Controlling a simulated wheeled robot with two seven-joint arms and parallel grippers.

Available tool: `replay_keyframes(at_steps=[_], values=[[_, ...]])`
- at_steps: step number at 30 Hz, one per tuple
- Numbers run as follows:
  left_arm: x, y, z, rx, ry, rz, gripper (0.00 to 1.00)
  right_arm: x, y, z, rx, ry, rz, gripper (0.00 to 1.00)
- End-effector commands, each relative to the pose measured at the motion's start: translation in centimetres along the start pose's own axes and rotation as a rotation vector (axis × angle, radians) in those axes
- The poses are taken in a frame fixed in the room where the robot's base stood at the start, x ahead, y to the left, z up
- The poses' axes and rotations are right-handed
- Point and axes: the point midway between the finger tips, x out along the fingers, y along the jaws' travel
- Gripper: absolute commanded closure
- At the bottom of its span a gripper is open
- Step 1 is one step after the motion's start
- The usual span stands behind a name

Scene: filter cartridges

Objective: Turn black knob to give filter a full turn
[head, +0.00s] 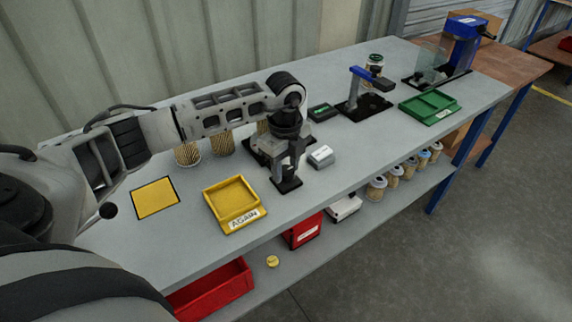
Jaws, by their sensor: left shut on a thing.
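My left gripper (292,164) points down over a dark fixture (262,146) at the middle of the grey bench. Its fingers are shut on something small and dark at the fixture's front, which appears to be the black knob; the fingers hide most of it. A pleated tan filter (263,127) shows partly behind my left forearm, beside the fixture; I cannot tell whether it is seated in it. Two more pleated filters, a left one (188,154) and a right one (223,144), stand under my forearm. My right gripper is not in view.
A yellow tray (237,222) marked AGAIN and a yellow mat (154,198) lie left of the fixture. Farther right are a blue-armed stand (359,90), a green tray (428,119) and a blue machine (463,42).

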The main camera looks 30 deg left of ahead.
Motion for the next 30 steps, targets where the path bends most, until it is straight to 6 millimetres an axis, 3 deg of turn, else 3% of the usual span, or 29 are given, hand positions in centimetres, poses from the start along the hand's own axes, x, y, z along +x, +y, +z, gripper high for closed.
replay_keyframes(at_steps=[2,3,5,17,23,30], values=[[-0.2,-0.1,0.1,-0.004,0.000,-0.006,0.85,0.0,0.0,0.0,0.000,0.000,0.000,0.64],[-0.2,-0.1,0.1,-0.004,0.000,-0.006,0.57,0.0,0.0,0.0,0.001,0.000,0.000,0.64],[-0.2,-0.1,0.1,-0.004,0.000,-0.006,0.41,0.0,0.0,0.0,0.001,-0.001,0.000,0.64],[-0.8,-0.1,0.0,-0.001,0.001,-0.005,0.41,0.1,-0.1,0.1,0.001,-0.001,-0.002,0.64],[-4.3,-0.2,0.1,0.001,0.000,-0.008,0.41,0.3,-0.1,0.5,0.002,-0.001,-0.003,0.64],[-10.3,-0.2,0.1,-0.001,-0.001,-0.010,0.41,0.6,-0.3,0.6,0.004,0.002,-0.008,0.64]])
